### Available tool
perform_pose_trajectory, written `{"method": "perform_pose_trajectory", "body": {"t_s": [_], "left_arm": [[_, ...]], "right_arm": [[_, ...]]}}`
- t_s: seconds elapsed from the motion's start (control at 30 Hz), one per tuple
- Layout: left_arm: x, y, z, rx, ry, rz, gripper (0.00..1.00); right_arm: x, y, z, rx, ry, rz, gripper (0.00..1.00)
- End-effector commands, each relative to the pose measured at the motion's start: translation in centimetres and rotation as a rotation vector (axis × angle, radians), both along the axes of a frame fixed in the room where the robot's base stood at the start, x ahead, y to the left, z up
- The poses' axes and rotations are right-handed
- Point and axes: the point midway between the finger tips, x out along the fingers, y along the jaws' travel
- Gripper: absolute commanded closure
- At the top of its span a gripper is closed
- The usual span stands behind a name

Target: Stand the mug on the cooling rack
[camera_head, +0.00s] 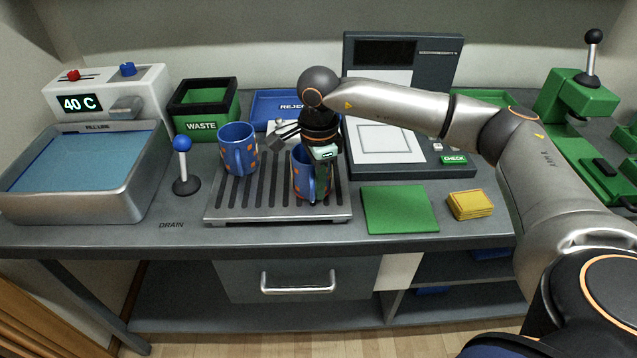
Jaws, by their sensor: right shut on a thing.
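The cooling rack (220,213) is a slatted metal grate in the middle of the counter. One blue mug with orange spots (238,152) stands upright at the rack's back left. A second blue mug with orange spots (300,177) is upright over the rack's right part. My right gripper (312,165) is shut on this second mug from above and hides part of it. I cannot tell whether its base touches the slats. My left gripper is not in view.
A water basin (146,196) and a blue-knobbed lever (184,165) are left of the rack. A green mat (400,209) and yellow pads (470,205) lie to the right. Behind are a waste bin (203,127), a reject tray (268,106) and a check panel (385,150).

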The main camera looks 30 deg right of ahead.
Motion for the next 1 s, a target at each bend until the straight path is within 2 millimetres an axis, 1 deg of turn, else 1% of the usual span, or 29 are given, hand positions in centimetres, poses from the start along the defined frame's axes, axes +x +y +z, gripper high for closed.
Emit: {"method": "perform_pose_trajectory", "body": {"t_s": [0.07, 0.2, 0.23, 0.4, 0.47, 0.5, 0.7, 0.83, 0.93, 1.0], "left_arm": [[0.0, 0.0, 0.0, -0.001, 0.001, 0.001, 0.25], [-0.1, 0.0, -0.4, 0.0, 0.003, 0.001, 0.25], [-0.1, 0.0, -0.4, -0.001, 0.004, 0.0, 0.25], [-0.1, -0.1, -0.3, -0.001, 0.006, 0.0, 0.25], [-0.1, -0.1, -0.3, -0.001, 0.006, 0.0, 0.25], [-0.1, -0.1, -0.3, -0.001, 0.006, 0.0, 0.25], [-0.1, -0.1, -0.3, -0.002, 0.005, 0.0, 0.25], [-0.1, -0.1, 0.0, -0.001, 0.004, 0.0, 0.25], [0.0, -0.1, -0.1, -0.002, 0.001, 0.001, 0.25], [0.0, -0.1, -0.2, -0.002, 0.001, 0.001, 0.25]], "right_arm": [[0.1, 0.0, 0.1, 0.001, -0.002, 0.0, 1.0], [0.0, 0.0, -0.3, 0.001, -0.002, 0.0, 1.0], [0.0, 0.0, -0.3, 0.0, 0.0, 0.0, 0.92], [0.0, 0.0, -0.3, 0.0, 0.0, 0.0, 0.72], [0.0, 0.0, -0.3, 0.0, 0.0, 0.0, 0.66], [0.0, 0.0, -0.3, 0.0, 0.0, 0.0, 0.64], [0.0, 0.0, -0.2, 0.0, 0.0, 0.0, 0.64], [0.0, 0.0, 0.4, 0.001, -0.001, 0.0, 0.64], [0.1, 0.1, 1.8, 0.001, -0.003, 0.0, 0.64], [0.1, 0.1, 3.2, 0.001, -0.004, 0.0, 0.64]]}}
